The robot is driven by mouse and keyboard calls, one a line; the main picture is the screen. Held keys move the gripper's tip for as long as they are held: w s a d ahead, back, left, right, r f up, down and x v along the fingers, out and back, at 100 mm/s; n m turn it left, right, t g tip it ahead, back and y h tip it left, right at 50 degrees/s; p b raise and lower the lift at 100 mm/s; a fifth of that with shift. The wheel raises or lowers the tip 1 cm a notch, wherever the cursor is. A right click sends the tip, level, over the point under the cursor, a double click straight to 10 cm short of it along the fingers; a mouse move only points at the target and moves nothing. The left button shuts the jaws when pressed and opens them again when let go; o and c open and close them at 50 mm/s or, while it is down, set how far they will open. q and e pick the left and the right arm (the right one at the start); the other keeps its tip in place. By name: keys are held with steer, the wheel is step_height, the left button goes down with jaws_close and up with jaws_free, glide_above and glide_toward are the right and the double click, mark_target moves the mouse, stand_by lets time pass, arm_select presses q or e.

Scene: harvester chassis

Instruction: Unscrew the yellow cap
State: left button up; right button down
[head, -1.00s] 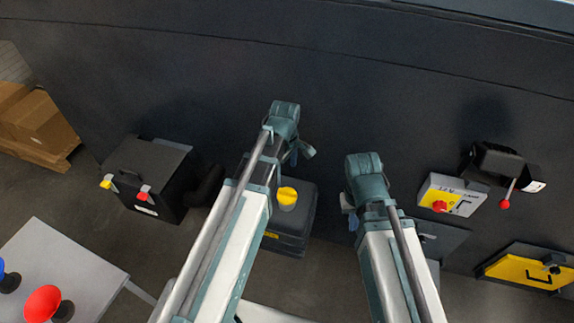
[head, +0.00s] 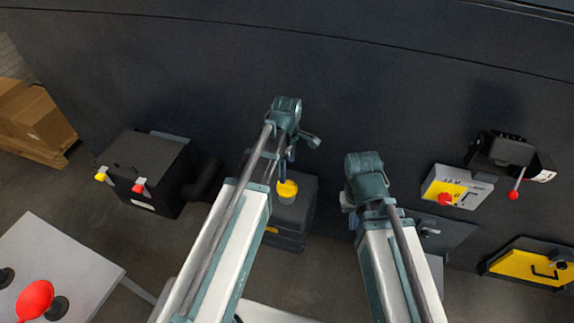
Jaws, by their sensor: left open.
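The yellow cap (head: 287,188) sits on top of a dark tank (head: 296,213) low against the dark chassis wall. My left gripper (head: 287,168) is just above the cap, its narrow fingers pointing down. The fingers are open, and the tips are at or very near the cap's top edge; I cannot tell if they touch it. My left arm hides the tank's left part. My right gripper (head: 350,212) hangs to the right of the tank, mostly hidden behind its own wrist.
A black battery box (head: 150,170) with yellow and red terminals stands to the left. Right are a 12V switch box (head: 455,188), a red-tipped lever (head: 513,194) and a yellow panel (head: 530,268).

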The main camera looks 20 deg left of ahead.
mark_target(287, 183)
arm_select(q)
step_height(287, 183, down, 10)
steer(key=b, duration=0.9)
steer(key=shift+c, duration=0.3)
steer(key=c, duration=1.4)
steer(key=n, duration=1.5)
steer(key=o, duration=1.5)
steer(key=shift+c, duration=0.2)
